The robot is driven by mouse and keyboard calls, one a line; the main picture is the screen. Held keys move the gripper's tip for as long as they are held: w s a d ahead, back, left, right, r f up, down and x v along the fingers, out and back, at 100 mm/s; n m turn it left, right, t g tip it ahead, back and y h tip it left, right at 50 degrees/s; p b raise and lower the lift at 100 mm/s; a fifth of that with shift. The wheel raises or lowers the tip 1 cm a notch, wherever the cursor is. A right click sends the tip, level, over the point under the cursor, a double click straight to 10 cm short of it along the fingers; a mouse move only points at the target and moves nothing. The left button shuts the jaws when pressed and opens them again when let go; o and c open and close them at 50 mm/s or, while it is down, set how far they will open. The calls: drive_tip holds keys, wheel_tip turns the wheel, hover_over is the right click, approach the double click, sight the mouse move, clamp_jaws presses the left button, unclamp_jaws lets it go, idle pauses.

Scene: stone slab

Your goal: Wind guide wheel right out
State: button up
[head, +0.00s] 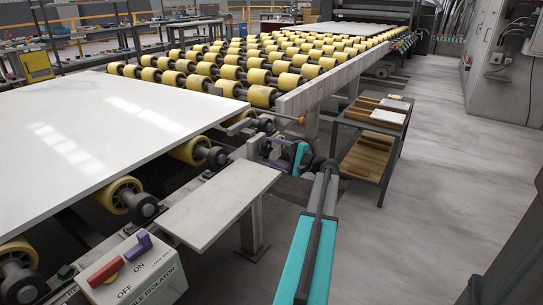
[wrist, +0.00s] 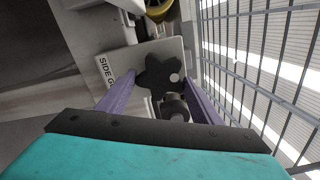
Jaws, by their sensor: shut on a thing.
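My gripper (head: 285,153) is at the end of my teal arm in the head view, beside the conveyor's side beam. In the wrist view its two purple fingers (wrist: 160,82) are shut on a black star-shaped knob (wrist: 158,72), one on either side. Behind the knob is a pale plate (wrist: 116,62) with partly hidden lettering that starts "SIDE G". In the head view my gripper hides the knob. A small dark wheel (head: 266,125), which looks like the guide wheel, is near the slab's right corner; I cannot tell whether it touches the white slab (head: 90,125).
Yellow rollers (head: 262,97) carry the slab and run on behind it. An isolator box (head: 135,275) with red and purple handles stands at front left. A shelved cart (head: 370,150) stands right of my gripper. The floor (head: 430,200) farther right is clear.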

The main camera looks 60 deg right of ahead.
drive_tip(key=shift+n, duration=0.4)
drive_tip(key=o, duration=1)
drive_tip(key=shift+o, duration=0.2)
drive_tip(key=s+p, duration=0.2)
drive_tip(key=s, duration=1.1)
drive_tip(key=shift+s, duration=0.4)
drive_tip(key=shift+s, duration=0.1)
